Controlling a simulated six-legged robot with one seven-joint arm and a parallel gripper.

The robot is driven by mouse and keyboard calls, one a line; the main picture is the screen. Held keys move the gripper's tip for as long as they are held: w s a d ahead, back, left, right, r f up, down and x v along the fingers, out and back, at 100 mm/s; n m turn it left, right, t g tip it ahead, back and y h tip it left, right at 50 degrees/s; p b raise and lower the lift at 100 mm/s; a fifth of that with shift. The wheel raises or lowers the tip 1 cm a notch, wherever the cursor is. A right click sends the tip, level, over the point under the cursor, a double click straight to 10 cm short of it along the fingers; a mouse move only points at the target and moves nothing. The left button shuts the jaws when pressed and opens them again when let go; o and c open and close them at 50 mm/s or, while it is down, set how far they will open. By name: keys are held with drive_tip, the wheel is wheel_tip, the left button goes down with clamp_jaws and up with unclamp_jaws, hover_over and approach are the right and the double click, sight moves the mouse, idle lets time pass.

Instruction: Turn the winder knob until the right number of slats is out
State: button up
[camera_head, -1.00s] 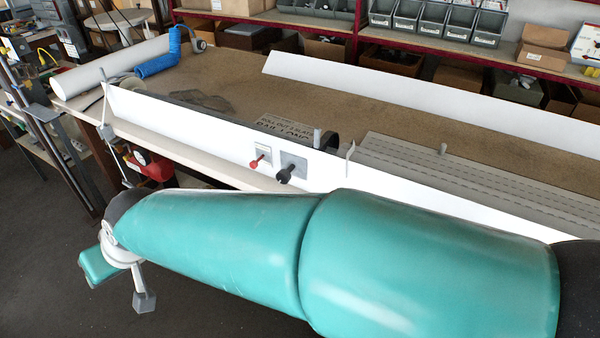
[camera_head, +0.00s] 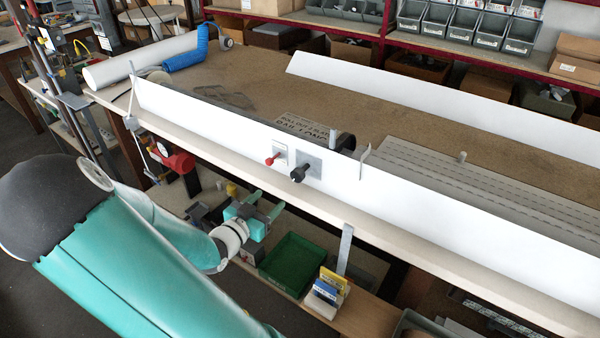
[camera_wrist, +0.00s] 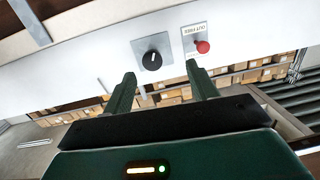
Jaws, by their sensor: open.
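The black winder knob (camera_head: 299,174) sits on a grey square plate on the long white front panel (camera_head: 200,120). It also shows in the wrist view (camera_wrist: 152,60), with a pale mark on its face. A red knob (camera_head: 272,160) is beside it on a small labelled plate, and also shows in the wrist view (camera_wrist: 203,46). Grey slats (camera_head: 450,182) lie flat on the bench behind the panel at right. My gripper (camera_head: 265,204) is open and empty, below and in front of the knobs, touching neither. In the wrist view its fingers (camera_wrist: 161,75) point toward the panel.
A thin grey upright pointer (camera_head: 364,160) stands at the panel's top edge, right of the knob. Under the bench are a green tray (camera_head: 293,262) and small boxes (camera_head: 328,287).

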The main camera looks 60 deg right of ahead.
sight(301, 172)
drive_tip(key=shift+g+h, duration=0.4)
drive_tip(key=shift+g, duration=0.1)
drive_tip(key=s+d, duration=0.1)
drive_tip(key=d, duration=0.3)
drive_tip(key=s+d, duration=0.1)
drive_tip(key=d, duration=0.4)
drive_tip(key=s+d+r, duration=0.1)
drive_tip(key=s+d, duration=0.1)
drive_tip(key=d, duration=0.3)
drive_tip(key=shift+w, duration=0.1)
drive_tip(key=c, duration=1)
